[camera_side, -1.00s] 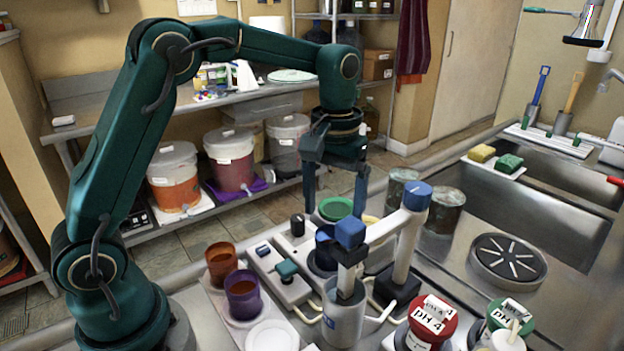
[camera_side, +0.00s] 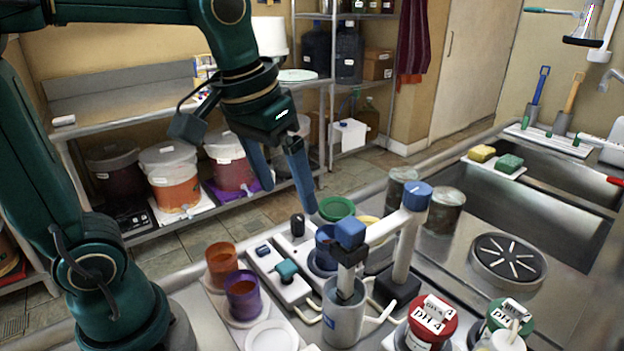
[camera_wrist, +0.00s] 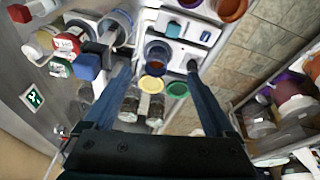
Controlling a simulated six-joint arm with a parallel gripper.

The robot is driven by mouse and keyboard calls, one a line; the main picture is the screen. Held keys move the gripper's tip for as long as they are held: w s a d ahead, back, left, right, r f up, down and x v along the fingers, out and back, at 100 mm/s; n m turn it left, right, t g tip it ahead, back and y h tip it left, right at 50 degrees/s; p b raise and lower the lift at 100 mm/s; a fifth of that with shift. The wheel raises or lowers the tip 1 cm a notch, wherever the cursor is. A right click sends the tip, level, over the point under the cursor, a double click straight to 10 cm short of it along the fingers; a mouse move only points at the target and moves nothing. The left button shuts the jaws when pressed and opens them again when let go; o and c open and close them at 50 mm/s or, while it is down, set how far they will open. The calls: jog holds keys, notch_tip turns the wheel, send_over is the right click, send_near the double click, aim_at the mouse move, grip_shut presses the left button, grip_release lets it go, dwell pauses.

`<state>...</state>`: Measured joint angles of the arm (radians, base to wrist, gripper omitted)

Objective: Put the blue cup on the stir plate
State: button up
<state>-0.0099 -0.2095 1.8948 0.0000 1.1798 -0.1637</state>
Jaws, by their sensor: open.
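The blue cup (camera_side: 324,246) is upright on the far white unit, which looks like the stir plate (camera_side: 296,242). A blue-capped probe holder partly hides it in the side view. In the wrist view the blue cup (camera_wrist: 157,52) shows its open mouth and dark inside, on the white stir plate (camera_wrist: 180,50). My gripper (camera_side: 290,199) is open and empty, tilted, above and to the left of the cup. In the wrist view the fingers of my gripper (camera_wrist: 157,66) appear on either side of the cup's picture, but they are apart from it. The cup's base contact is partly hidden.
Orange (camera_side: 221,264) and purple (camera_side: 243,295) cups stand at left. A second white unit with a teal block (camera_side: 287,270) is in front. The probe holder (camera_side: 344,310) and a blue-topped post (camera_side: 416,197) stand close by. A green dish (camera_side: 336,208) lies behind.

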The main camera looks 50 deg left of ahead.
jog(key=s+f+m+t, duration=0.2)
jog(key=s+f, duration=0.2)
jog(key=s, duration=0.3)
jog(key=shift+d, duration=0.1)
dwell(0.5)
